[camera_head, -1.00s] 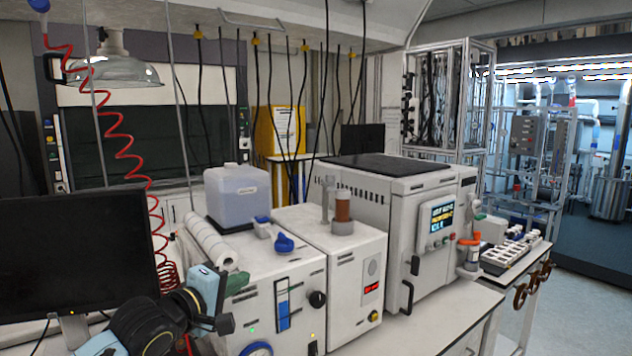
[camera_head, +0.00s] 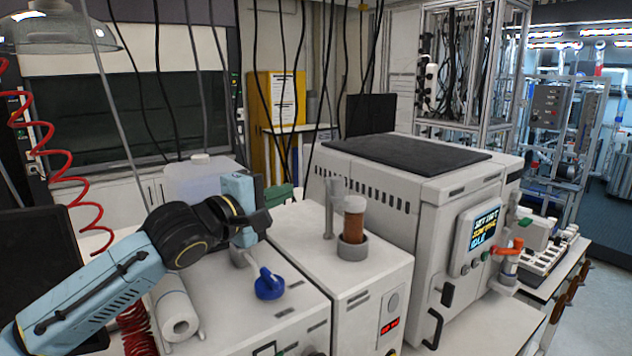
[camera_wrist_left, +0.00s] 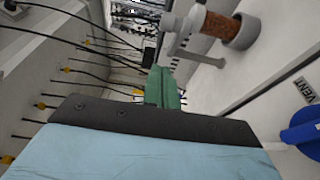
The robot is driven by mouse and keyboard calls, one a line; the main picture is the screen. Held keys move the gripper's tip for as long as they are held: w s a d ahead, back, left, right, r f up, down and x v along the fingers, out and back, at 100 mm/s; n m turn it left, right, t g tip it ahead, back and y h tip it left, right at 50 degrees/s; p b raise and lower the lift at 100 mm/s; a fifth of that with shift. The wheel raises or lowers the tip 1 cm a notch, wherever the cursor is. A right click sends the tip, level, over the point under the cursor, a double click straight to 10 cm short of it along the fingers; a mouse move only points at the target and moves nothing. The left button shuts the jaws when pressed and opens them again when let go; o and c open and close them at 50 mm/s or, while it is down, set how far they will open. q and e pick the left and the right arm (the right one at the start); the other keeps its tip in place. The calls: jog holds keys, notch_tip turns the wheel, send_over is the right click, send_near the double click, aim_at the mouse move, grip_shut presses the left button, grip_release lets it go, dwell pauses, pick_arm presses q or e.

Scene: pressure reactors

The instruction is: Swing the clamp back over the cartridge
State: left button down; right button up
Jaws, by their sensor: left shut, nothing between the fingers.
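The cartridge (camera_head: 354,222) is an upright brown cylinder in a grey ring holder on top of a white box. The clamp (camera_head: 333,205) is a grey post with a short head, close to the left of the cartridge in the head view. In the left wrist view the clamp (camera_wrist_left: 181,42) and cartridge (camera_wrist_left: 222,23) show at the top; I cannot tell whether the clamp's head is over the cartridge. My left gripper (camera_head: 285,195) has green fingers, shut and empty, left of the clamp and apart from it. Its fingers (camera_wrist_left: 163,88) show in the left wrist view. My right gripper is out of view.
A blue knob (camera_head: 269,284) and a white roll (camera_head: 178,312) are on the nearer white box. A translucent jug (camera_head: 195,178) stands behind my left arm. A large white reactor unit with a screen (camera_head: 478,237) is to the right. Cables hang behind.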

aim_at(333, 182)
pick_arm(q)
jog(key=w+d+p, duration=0.1)
jog(key=w+d, duration=0.3)
jog(key=d, duration=0.2)
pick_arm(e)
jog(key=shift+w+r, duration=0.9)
pick_arm(q)
jog(key=shift+s+d, duration=0.1)
jog(key=shift+d, duration=0.05)
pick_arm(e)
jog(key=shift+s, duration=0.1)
pick_arm(q)
jog(key=shift+d+p, duration=0.15)
jog(key=shift+p, duration=0.15)
